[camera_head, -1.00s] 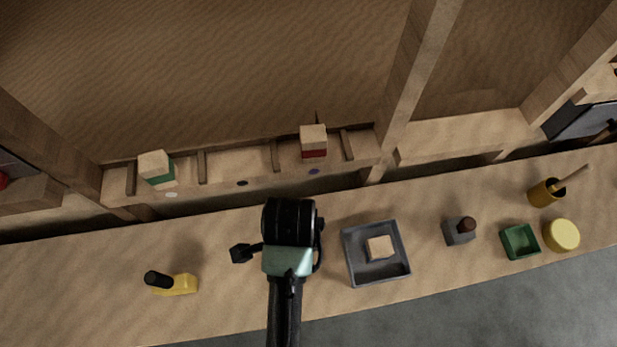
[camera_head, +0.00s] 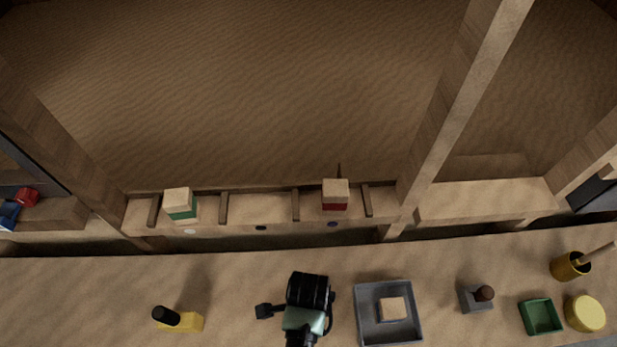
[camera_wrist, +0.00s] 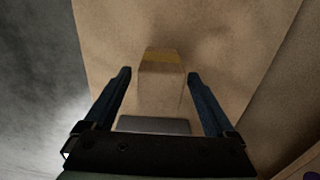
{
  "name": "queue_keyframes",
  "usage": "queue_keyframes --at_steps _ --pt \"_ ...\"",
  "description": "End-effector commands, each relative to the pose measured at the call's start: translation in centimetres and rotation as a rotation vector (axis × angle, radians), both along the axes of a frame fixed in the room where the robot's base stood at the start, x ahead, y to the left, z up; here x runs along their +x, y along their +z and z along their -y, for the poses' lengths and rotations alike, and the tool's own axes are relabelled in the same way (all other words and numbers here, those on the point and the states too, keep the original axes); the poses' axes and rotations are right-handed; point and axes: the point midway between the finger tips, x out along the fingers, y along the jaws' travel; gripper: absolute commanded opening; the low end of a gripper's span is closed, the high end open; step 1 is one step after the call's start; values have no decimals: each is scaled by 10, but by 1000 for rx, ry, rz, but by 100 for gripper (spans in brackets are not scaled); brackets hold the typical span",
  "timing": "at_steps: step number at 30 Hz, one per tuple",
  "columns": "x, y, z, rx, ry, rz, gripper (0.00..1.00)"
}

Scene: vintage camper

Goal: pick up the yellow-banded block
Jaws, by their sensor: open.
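The yellow-banded block (camera_wrist: 161,85) is pale wood with a yellow band across its far upper part. In the wrist view it stands on the wooden counter, between the two dark fingers of my gripper (camera_wrist: 159,74). The fingers are open, with a gap visible on each side of the block. In the head view my gripper (camera_head: 307,295) is over the counter, left of the grey tray, and hides the block and the fingertips.
The grey tray (camera_head: 362,325) holds a pale block (camera_head: 392,308). A shelf behind holds a green-banded block (camera_head: 180,206) and a red-banded block (camera_head: 336,195). A yellow item with a black knob (camera_head: 182,321) lies left; a green box (camera_head: 541,317) and yellow cylinder (camera_head: 585,313) are right.

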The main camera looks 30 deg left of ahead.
Motion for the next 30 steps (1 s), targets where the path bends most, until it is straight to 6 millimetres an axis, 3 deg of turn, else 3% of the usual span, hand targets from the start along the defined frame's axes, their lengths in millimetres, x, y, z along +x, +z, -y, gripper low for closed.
queue_keyframes --at_steps 4,12,27,30 --pt "-1 -15 0 0 1 -1 90" --pt "-1 -18 0 0 0 0 90" --pt "-1 -18 0 0 0 0 2" --pt "0 -17 0 0 0 0 0"
